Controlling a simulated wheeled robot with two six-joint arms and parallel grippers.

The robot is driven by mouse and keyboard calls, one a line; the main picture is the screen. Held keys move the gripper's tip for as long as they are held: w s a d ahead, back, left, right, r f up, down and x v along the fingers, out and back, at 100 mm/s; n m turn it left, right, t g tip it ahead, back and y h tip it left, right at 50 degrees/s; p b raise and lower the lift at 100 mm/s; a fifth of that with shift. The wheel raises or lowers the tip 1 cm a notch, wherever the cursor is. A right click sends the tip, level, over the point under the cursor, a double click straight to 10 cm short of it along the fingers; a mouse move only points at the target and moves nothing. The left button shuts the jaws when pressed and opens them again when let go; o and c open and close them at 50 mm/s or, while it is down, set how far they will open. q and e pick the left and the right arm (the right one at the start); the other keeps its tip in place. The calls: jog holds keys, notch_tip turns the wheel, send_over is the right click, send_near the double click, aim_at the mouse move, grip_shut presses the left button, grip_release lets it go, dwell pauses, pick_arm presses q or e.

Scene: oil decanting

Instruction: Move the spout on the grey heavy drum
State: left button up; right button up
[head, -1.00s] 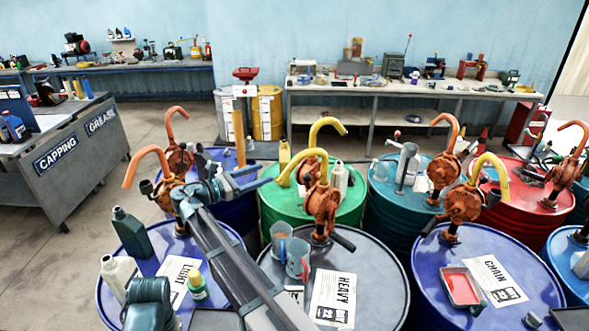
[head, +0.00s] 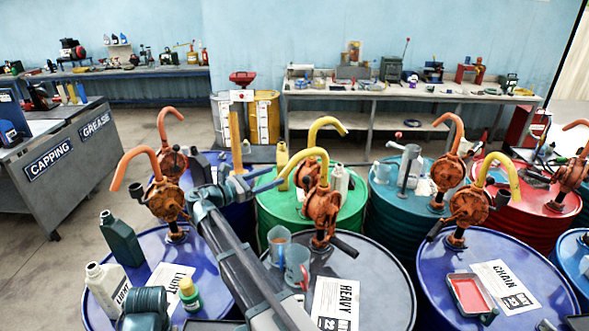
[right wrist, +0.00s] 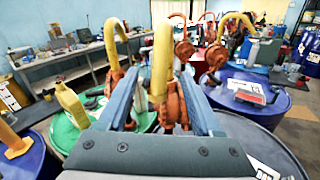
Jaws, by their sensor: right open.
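The grey heavy drum (head: 375,272), with its HEAVY label (head: 336,302), stands at the front middle of the head view. In the right wrist view, the spout (right wrist: 161,55) and orange pump appear between the two blue fingers (right wrist: 157,85). I cannot tell whether either finger touches it. My left gripper is not in view.
Two jugs (head: 297,264) stand on the heavy drum left of the pump. The blue light drum (head: 205,262) holds bottles, and the chain drum (head: 435,272) holds a red tray (head: 469,293). A green drum (head: 270,208) with another yellow spout stands close behind.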

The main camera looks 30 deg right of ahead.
aim_at(294, 168)
jog(key=d, duration=0.9)
jog(key=shift+w+d, duration=0.15)
jog(key=shift+w, duration=0.15)
grip_shut()
dwell(1.0)
